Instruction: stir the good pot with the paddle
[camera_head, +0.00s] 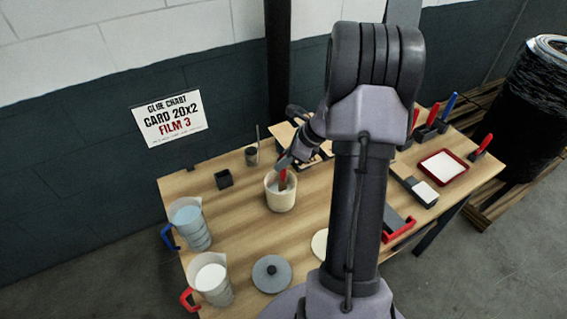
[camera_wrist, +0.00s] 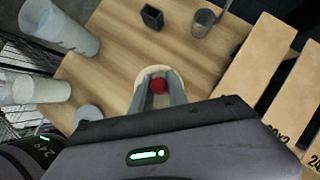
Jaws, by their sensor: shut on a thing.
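A cream pot (camera_head: 281,199) stands on the wooden table left of my arm, and its rim also shows in the wrist view (camera_wrist: 139,83). A paddle with a red handle (camera_head: 283,178) stands in the pot's mouth, and the red top of its handle (camera_wrist: 159,85) sits between my fingers in the wrist view. My gripper (camera_head: 285,164) is above the pot and shut on the paddle. The paddle's lower end is hidden inside the pot, so I cannot tell how deep it reaches.
A blue-handled jug (camera_head: 190,226) and a red-handled jug (camera_head: 212,281) stand at the left edge. A grey lid (camera_head: 271,273), a small black holder (camera_head: 223,179) and a metal cup (camera_head: 251,157) are nearby. A red tray (camera_head: 443,167) lies right. A wall chart (camera_head: 168,118) reads "CARD 20X2 FILM 3".

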